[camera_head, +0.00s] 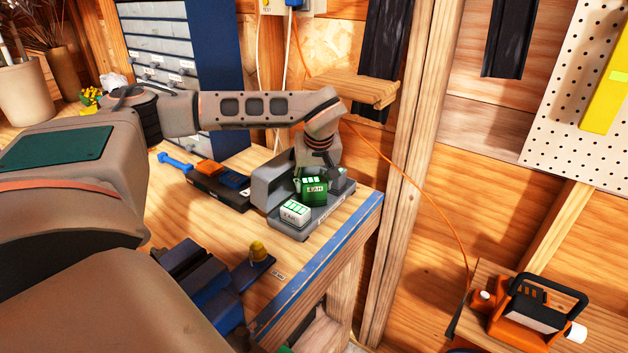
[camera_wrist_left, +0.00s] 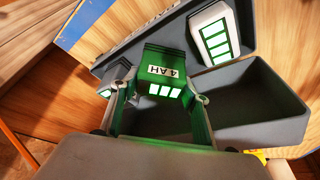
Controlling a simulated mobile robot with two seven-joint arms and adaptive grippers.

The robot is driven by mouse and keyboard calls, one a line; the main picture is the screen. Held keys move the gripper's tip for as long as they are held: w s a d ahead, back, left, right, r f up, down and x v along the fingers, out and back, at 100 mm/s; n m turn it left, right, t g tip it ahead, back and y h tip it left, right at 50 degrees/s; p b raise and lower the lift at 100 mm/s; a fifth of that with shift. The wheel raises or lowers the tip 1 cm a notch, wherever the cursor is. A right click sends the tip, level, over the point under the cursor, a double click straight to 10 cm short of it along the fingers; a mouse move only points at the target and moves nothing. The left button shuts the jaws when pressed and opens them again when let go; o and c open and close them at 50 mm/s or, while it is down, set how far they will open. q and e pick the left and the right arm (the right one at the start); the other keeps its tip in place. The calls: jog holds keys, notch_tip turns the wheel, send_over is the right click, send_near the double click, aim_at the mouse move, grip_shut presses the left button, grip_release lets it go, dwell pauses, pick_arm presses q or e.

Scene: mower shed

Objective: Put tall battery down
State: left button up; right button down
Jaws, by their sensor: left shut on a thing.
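The tall battery is the green block marked 4 AH (camera_head: 313,191). It also shows in the left wrist view (camera_wrist_left: 168,72), with its label and white bars facing the camera. My left gripper (camera_head: 326,168) is shut on it, with one finger on each side (camera_wrist_left: 162,90). The battery is over the grey charger (camera_head: 322,214); I cannot tell whether it touches it. A white battery with green bars (camera_head: 295,211) sits on the near part of the charger and also shows in the wrist view (camera_wrist_left: 214,36). My right gripper is not in view.
A dark tray with orange and blue items (camera_head: 220,182) lies left of the charger. A blue vise (camera_head: 205,275) stands at the bench's near edge. Blue tape (camera_head: 330,260) lines the bench edge. An orange machine (camera_head: 527,315) sits on a shelf at right.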

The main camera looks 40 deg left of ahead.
pick_arm(q)
jog(key=shift+f, duration=0.2)
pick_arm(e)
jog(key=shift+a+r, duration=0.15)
pick_arm(q)
jog(key=o, duration=1.2)
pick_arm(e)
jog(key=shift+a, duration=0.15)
pick_arm(q)
jog(key=shift+d+r, duration=0.1)
jog(key=shift+r, duration=0.3)
jog(key=s+d, duration=0.2)
jog(key=d, duration=0.1)
jog(key=s+d+b, duration=0.1)
jog(key=s+d, duration=0.2)
jog(key=s+d+b, duration=0.1)
jog(key=s+d, duration=0.1)
jog(key=d, duration=0.1)
jog(key=shift+s+r, duration=0.15)
jog(key=shift+r, duration=0.05)
jog(key=shift+s+d, duration=0.25)
jog(key=shift+d, duration=0.05)
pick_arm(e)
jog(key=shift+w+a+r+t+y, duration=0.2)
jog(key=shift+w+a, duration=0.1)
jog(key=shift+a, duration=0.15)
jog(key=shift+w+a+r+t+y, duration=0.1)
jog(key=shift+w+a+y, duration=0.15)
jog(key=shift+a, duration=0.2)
